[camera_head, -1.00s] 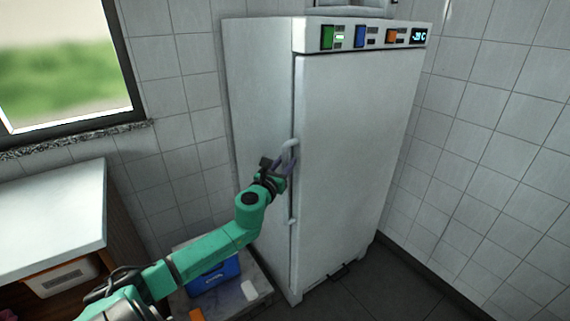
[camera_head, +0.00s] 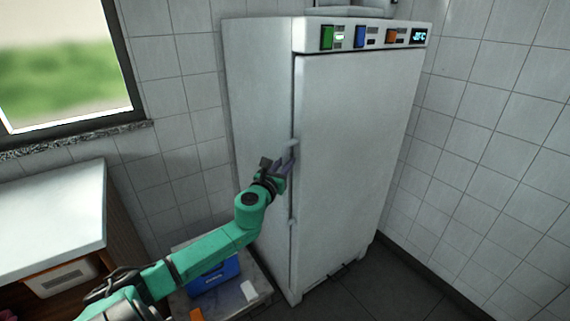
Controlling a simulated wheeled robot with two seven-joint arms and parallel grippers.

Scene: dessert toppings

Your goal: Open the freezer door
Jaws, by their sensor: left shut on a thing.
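The white freezer (camera_head: 250,90) stands upright in the corner, with coloured switches and a small display along its top panel. Its freezer door (camera_head: 355,150) looks closed against the body. The door handle (camera_head: 293,144) runs down the door's left edge and is partly hidden by my gripper. My left gripper (camera_head: 285,165) is at the handle's upper part and is shut on it. The arm reaches in from the lower left. My right gripper is not in view.
A low stand with a blue box (camera_head: 214,277) is left of the freezer's foot, below my arm. A white-topped counter (camera_head: 50,220) is at the left under the window. Tiled wall (camera_head: 500,130) is close at the right. Dark floor (camera_head: 400,285) lies open in front.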

